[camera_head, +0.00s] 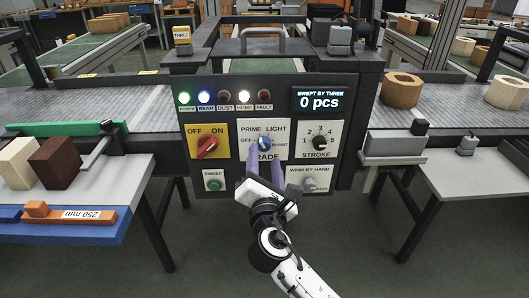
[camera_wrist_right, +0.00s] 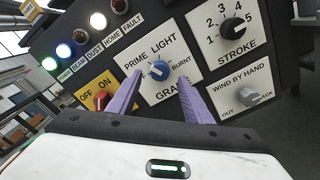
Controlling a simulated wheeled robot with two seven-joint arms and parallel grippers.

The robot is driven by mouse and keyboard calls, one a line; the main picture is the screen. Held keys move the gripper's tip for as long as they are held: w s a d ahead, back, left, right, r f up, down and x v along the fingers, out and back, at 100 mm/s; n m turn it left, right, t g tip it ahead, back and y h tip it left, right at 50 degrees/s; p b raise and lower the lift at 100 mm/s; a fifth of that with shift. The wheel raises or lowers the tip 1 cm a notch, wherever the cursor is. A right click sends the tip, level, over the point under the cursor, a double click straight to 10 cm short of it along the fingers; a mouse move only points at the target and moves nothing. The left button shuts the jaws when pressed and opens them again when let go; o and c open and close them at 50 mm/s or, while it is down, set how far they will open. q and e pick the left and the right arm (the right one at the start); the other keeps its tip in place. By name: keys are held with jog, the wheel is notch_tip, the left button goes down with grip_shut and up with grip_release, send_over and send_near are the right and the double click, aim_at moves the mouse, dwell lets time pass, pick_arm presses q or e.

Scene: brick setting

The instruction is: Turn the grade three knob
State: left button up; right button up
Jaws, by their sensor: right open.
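The blue grade knob (camera_head: 265,142) sits mid-panel on a white plate marked PRIME, LIGHT, BURNT and GRADE. It also shows in the right wrist view (camera_wrist_right: 158,69), with a pale mark that seems to point up and left, towards PRIME. My right gripper (camera_head: 266,152) is open, its two purple fingers pointing at the plate. In the right wrist view the fingers (camera_wrist_right: 161,80) stand at the knob's lower left and lower right, with a gap to the knob on both sides. Whether the tips touch the plate I cannot tell. My left gripper is not in view.
A red OFF/ON knob (camera_head: 206,146) is left of the grade knob, and a black stroke knob (camera_head: 319,143) is right. Below are a green sweep button (camera_head: 213,184) and a grey wind-by-hand knob (camera_head: 310,185). The display (camera_head: 320,100) reads 0 pcs.

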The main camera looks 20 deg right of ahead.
jog(key=v, duration=0.6)
jog(key=shift+s, duration=0.2)
